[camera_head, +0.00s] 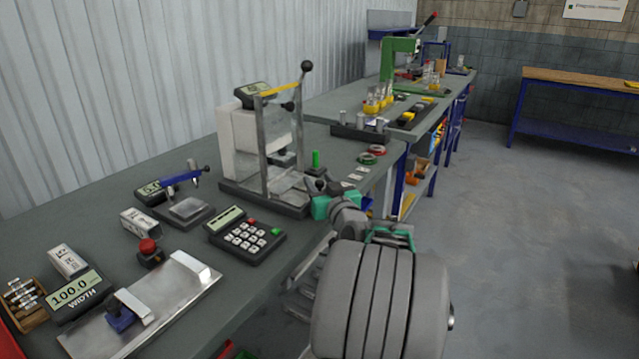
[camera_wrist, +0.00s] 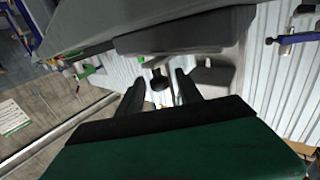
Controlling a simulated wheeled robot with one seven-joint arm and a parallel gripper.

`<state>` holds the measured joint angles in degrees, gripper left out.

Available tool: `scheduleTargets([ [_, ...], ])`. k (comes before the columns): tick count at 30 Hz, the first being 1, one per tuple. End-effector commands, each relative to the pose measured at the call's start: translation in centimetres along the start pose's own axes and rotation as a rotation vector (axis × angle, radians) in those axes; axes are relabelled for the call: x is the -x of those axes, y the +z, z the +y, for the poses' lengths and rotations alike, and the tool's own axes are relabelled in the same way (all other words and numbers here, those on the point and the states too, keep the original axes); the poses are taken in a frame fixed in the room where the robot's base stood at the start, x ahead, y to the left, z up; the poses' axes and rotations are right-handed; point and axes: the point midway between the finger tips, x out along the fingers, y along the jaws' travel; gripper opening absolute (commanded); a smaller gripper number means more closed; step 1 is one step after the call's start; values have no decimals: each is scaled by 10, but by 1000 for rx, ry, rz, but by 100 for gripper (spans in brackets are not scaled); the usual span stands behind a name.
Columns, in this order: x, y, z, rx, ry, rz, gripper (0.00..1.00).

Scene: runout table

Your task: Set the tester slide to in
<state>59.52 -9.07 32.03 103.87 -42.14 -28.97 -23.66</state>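The tester (camera_head: 240,140) stands on the bench in the middle of the head view. It has a white column, a small display, clear panels, a lever with a black ball knob and a dark base. Which part is the slide, and its position, I cannot tell for sure. My gripper (camera_head: 318,186) is at the tester's front right corner, partly hidden by my arm. In the wrist view my gripper (camera_wrist: 160,90) is open, its dark fingers apart. A black round knob (camera_wrist: 160,82) shows between or just beyond them, with a gap on each side.
A green post (camera_head: 316,159) stands close behind my gripper. Red and green rings (camera_head: 373,153) lie to its right. A keypad box (camera_head: 245,236), a small blue-handled device (camera_head: 184,200), a red button (camera_head: 149,247) and a width gauge (camera_head: 76,296) stand left and in front.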

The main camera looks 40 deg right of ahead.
Motion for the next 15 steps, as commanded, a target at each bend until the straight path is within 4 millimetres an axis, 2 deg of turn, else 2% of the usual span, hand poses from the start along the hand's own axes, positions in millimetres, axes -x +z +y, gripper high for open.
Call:
scheduleTargets([
  [8, 1, 0, 0, 1, -1, 1, 45],
  [11, 11, -1, 0, 1, 0, 2, 45],
  [15, 40, 0, 1, 1, 3, 2, 45],
])
